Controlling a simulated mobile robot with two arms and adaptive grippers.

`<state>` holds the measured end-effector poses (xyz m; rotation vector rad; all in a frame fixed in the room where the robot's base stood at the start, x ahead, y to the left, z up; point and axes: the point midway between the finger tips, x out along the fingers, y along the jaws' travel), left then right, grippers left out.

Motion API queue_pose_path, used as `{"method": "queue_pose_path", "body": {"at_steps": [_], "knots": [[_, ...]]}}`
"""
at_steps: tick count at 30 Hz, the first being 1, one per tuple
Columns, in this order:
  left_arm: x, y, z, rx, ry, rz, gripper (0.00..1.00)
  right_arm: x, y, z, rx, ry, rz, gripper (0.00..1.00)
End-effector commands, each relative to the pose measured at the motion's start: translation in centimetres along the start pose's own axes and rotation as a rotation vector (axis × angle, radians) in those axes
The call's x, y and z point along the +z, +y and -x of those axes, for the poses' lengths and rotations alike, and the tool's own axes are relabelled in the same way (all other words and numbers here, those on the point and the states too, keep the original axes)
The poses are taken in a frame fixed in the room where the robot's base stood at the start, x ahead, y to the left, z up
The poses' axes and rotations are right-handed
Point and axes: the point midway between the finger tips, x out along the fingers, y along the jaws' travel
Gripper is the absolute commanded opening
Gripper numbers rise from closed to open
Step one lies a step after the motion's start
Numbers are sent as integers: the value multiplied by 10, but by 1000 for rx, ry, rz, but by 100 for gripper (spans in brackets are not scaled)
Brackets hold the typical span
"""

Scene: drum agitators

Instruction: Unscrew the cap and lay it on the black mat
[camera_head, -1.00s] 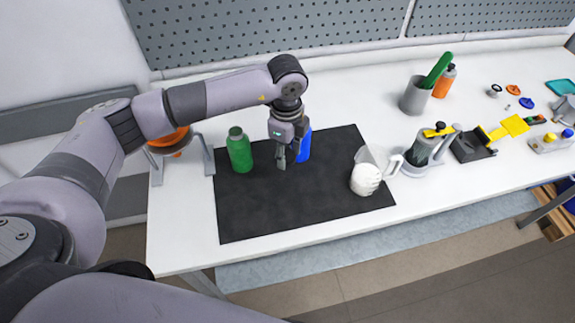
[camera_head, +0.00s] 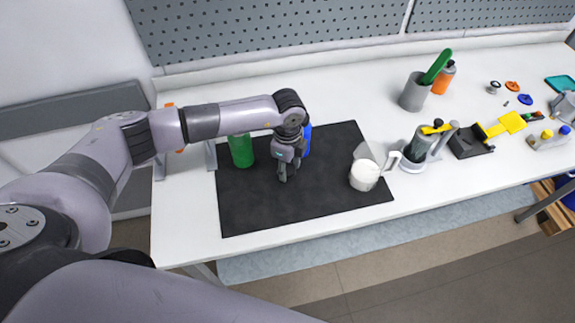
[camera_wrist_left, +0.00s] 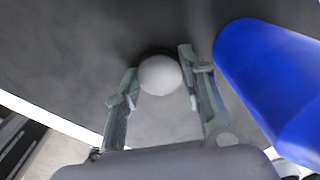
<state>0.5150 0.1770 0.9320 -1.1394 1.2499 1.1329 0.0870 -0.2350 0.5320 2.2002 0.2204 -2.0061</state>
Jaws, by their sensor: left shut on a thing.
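My left gripper (camera_head: 284,177) points down, low over the black mat (camera_head: 262,212), in front of the blue bottle (camera_head: 307,139). In the left wrist view its two fingers stand on either side of a pale, round, smooth thing (camera_wrist_left: 160,76) that looks like the cap, and they are shut on it. A dark shadow on the mat lies close by it; I cannot tell whether it touches the mat. The blue bottle also shows in the left wrist view (camera_wrist_left: 268,85), to the right of the fingers and apart from the cap. My right gripper is not in view.
A green bottle (camera_head: 241,152) stands at the mat's back left, its top hidden by my arm. A jug with white contents (camera_head: 364,174) stands at the right of the mat. A grey cup (camera_head: 413,94) and other items stand further right. The mat's front is clear.

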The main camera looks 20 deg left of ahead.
Motion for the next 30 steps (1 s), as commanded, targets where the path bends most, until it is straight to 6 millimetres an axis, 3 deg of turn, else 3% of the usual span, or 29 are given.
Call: {"method": "queue_pose_path", "body": {"at_steps": [9,21,26,30], "knots": [[0,0,0,1,0,0,57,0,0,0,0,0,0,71],[0,0,6,-1,1,0,57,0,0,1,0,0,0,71],[0,-1,31,-5,1,-1,57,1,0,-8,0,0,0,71],[0,-1,62,-5,1,-1,57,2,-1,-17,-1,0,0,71]]}}
